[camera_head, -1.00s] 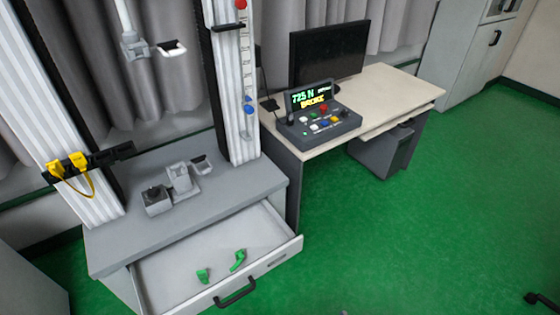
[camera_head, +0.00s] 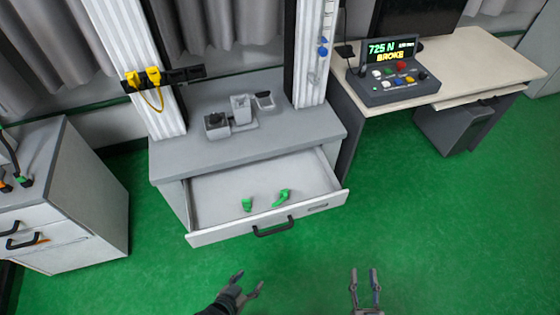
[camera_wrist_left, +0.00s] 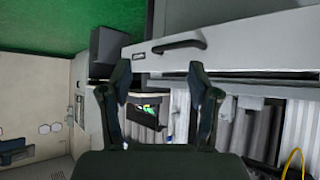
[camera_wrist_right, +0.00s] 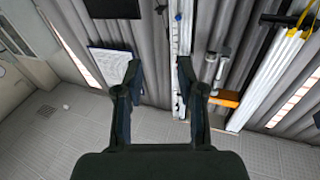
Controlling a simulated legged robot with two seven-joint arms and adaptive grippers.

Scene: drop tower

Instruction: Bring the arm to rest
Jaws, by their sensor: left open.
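My left gripper (camera_head: 246,287) is at the bottom of the head view, in front of the open drawer and apart from it. It is open and empty; its spread fingers also show in the left wrist view (camera_wrist_left: 160,80). My right gripper (camera_head: 367,280) is to its right, over the green floor. Its fingers stand apart with nothing between them, as the right wrist view (camera_wrist_right: 158,75) also shows. Two green pieces, one on the left (camera_head: 247,204) and one on the right (camera_head: 281,197), lie in the drawer (camera_head: 215,188) of the drop tower's base.
The tower's grey base (camera_head: 185,155) carries a small fixture (camera_head: 240,108). A desk (camera_head: 465,75) with a control box (camera_head: 393,85) reading "725 N BROKE" stands at the right. A grey cabinet (camera_head: 95,195) stands at the left. Green floor is free at the lower right.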

